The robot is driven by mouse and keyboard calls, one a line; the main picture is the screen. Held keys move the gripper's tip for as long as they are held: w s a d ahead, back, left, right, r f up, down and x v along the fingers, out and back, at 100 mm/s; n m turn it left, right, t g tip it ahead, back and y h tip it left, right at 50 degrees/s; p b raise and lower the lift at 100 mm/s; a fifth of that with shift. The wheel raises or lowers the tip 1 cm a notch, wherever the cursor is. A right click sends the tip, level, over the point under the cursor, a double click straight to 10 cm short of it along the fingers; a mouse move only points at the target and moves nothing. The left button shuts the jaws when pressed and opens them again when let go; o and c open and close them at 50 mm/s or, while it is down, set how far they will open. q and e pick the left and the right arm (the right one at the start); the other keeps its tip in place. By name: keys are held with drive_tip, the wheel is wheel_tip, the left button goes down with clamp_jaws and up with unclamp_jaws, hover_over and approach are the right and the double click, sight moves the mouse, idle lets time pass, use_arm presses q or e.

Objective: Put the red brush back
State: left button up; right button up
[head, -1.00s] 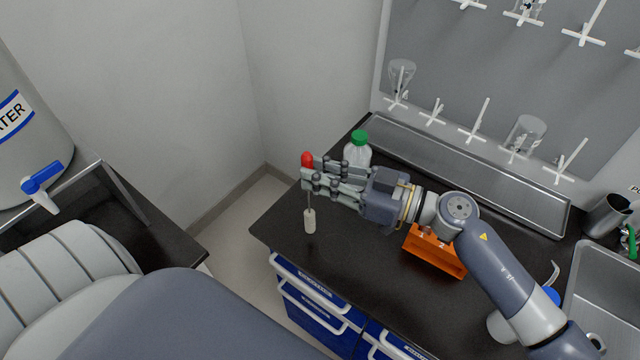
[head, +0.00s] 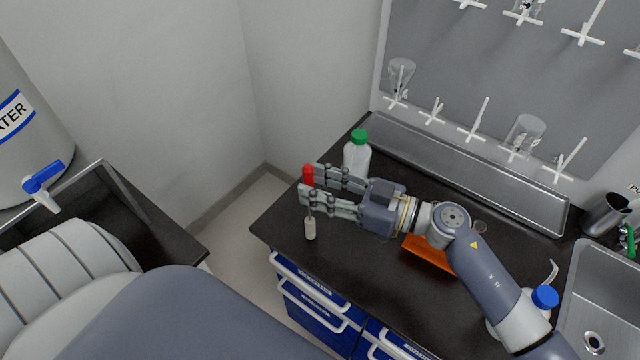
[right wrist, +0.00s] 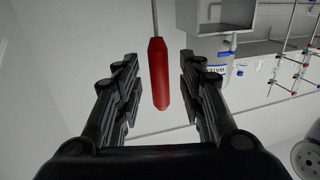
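The red brush has a red handle (head: 308,173), a thin stem and a pale bristle end. It is upright with its bristle end down, at the left end of the dark counter. I cannot tell if the bristles touch the counter. My right gripper (head: 311,182) is open, its fingers on either side of the handle. In the right wrist view the red brush (right wrist: 159,75) lies between the spread fingers (right wrist: 158,62), with a gap on both sides. An orange holder (head: 428,254) sits on the counter, partly hidden by my right arm. My left gripper is not in view.
A metal tray (head: 470,170) runs along the wall under a pegboard with glassware. A sink (head: 610,290) and a blue-capped bottle (head: 545,298) are at right. The front counter is mostly clear.

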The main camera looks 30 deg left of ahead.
drive_tip(key=w+d+p, duration=0.1)
drive_tip(key=d+p, duration=0.1)
drive_tip(key=d, duration=0.5)
drive_tip(key=shift+d+r+p, duration=0.15)
drive_tip(key=shift+d+p, duration=0.05)
drive_tip(key=shift+p, duration=0.15)
